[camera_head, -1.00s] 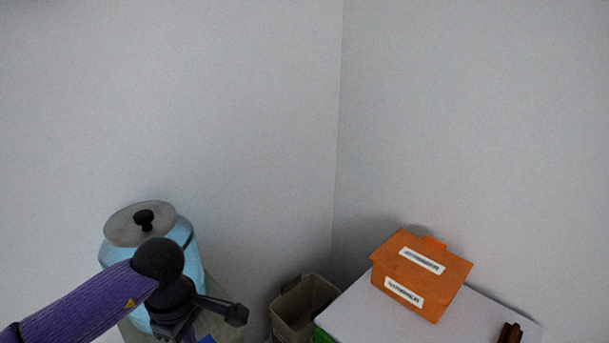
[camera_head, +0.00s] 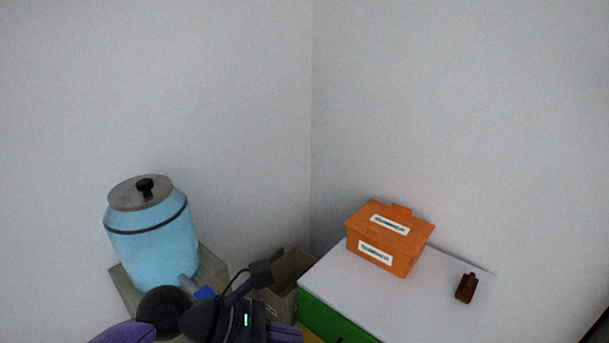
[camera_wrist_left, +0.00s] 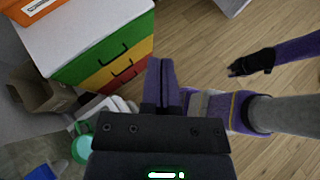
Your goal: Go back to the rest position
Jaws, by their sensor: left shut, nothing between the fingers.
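My left gripper (camera_wrist_left: 160,68) is shut and empty in the left wrist view, its two purple fingers together above the wooden floor. In the head view, the left arm's black wrist (camera_head: 232,318) is at the bottom, in front of the blue dispenser's stand and the bin. A black end piece on a purple arm, which looks like my right gripper (camera_wrist_left: 250,64), shows at the right of the left wrist view. Its fingers are too small and dark to read. The right arm is not in the head view.
A blue dispenser (camera_head: 152,245) with a grey lid stands in the left corner area. A grey bin (camera_head: 284,262) sits beside a white-topped cabinet (camera_head: 350,290) with coloured drawers (camera_wrist_left: 118,65). An orange box (camera_head: 390,240) and a small brown object (camera_head: 466,288) rest on it. Wooden floor (camera_wrist_left: 205,50) is open.

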